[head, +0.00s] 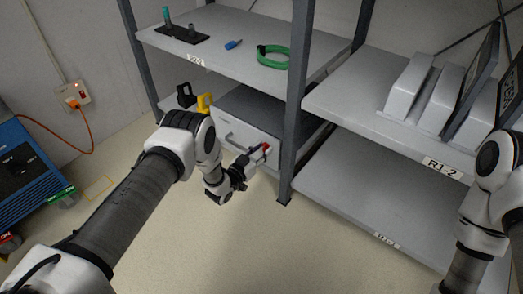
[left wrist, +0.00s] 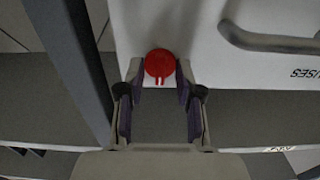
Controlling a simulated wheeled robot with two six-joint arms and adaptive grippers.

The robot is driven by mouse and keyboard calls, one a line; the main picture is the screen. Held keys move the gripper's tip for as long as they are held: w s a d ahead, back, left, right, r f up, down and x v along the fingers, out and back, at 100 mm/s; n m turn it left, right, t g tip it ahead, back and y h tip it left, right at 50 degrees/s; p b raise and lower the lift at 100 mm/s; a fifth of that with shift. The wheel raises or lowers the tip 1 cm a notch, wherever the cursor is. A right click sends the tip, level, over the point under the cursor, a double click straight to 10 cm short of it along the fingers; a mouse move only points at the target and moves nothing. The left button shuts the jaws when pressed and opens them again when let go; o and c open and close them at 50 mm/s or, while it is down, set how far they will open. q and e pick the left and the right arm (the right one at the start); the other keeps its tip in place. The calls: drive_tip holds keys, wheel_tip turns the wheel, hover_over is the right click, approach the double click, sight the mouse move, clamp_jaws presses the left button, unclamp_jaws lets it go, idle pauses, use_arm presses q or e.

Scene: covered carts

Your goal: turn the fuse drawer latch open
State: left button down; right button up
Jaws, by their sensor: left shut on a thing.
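The grey fuse drawer (head: 247,134) sits under the upper left shelf, with a bar handle (head: 231,139) on its front. The red round latch (left wrist: 159,63) is on the drawer front, beside the rack post. In the head view the latch (head: 267,147) shows as a small red spot at my left gripper's tips. My left gripper (left wrist: 160,75) is shut on the latch, one fingertip on each side of it. In the head view my left gripper (head: 261,154) reaches the right part of the drawer front. My right gripper is out of view; only my right arm shows.
A rack post (head: 294,100) stands close right of the latch. The shelf above holds a green coil (head: 273,56) and a blue item (head: 233,44). Yellow (head: 205,103) and black padlock-like items stand left of the drawer. A blue box (head: 30,165) is at far left. The floor ahead is clear.

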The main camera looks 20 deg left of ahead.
use_arm(q)
drive_tip(key=shift+m, duration=0.3)
drive_tip(key=m+p, duration=0.2)
drive_tip(key=m, duration=0.1)
drive_tip(key=shift+d+r+m, duration=0.1)
drive_tip(key=shift+m, duration=0.2)
drive_tip(key=m+p, duration=0.1)
drive_tip(key=m, duration=0.3)
drive_tip(key=shift+m, duration=0.3)
drive_tip(key=m+p, duration=0.1)
drive_tip(key=m, duration=0.3)
drive_tip(key=shift+d+p, duration=0.1)
drive_tip(key=shift+p, duration=0.2)
drive_tip(key=shift+f+m+p, duration=0.15)
drive_tip(key=shift+m+p, duration=0.05)
drive_tip(key=shift+m, duration=0.85)
drive_tip(key=shift+f+m+p, duration=0.1)
drive_tip(key=shift+m+p, duration=0.1)
drive_tip(key=shift+m, duration=0.85)
drive_tip(key=c, duration=0.8)
unclamp_jaws()
drive_tip(key=shift+s, duration=0.15)
